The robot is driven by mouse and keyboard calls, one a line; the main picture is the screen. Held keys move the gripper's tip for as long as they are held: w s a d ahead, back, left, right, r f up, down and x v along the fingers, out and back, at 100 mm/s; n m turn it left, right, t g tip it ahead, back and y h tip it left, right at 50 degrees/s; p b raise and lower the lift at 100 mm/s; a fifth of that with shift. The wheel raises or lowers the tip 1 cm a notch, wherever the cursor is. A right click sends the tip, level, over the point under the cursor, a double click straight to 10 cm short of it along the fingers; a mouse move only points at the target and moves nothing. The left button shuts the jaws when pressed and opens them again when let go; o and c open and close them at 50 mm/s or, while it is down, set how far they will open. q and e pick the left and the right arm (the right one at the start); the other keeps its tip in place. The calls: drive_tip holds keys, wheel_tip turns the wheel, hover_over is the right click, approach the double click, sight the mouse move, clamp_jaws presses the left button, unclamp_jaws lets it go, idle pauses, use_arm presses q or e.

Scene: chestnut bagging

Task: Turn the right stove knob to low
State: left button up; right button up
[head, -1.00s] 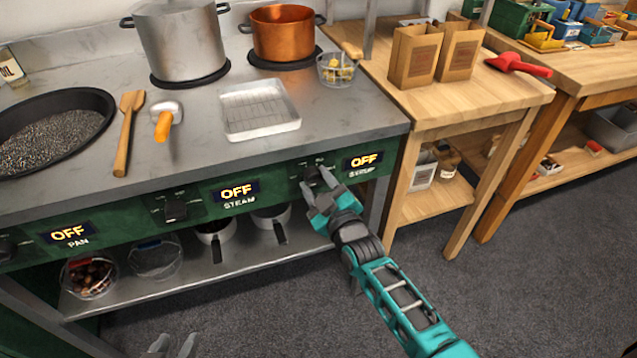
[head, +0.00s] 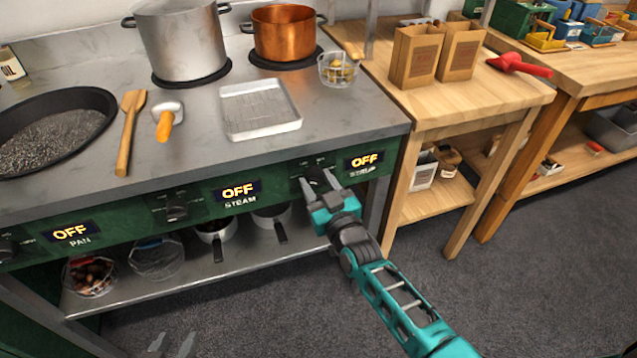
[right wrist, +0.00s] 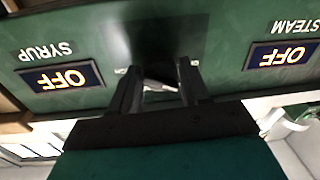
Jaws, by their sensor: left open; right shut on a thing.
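The right stove knob sits on the green front panel beside the display marked SYRUP (head: 363,161), which reads OFF. My right gripper (head: 316,182) is at this knob in the head view, shut on it, and its fingers hide most of it. In the right wrist view a bit of the knob (right wrist: 157,86) shows between the two dark fingers, near the upside-down SYRUP display (right wrist: 62,78), also OFF. My left gripper (head: 172,345) is open and empty at the bottom edge of the head view, low in front of the stove.
The STEAM knob (head: 176,208) and the PAN display (head: 72,234), also OFF, are further left on the panel. A copper pot (head: 283,36) and a steel pot (head: 182,45) stand on the burners. A wooden table (head: 450,100) stands right of the stove. Floor in front is clear.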

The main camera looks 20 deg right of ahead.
drive_tip(key=m, duration=0.5)
drive_tip(key=shift+d+t, duration=0.1)
drive_tip(key=shift+t, duration=0.2)
drive_tip(key=shift+m+h, duration=0.3)
drive_tip(key=shift+m, duration=0.4)
drive_tip(key=o, duration=1)
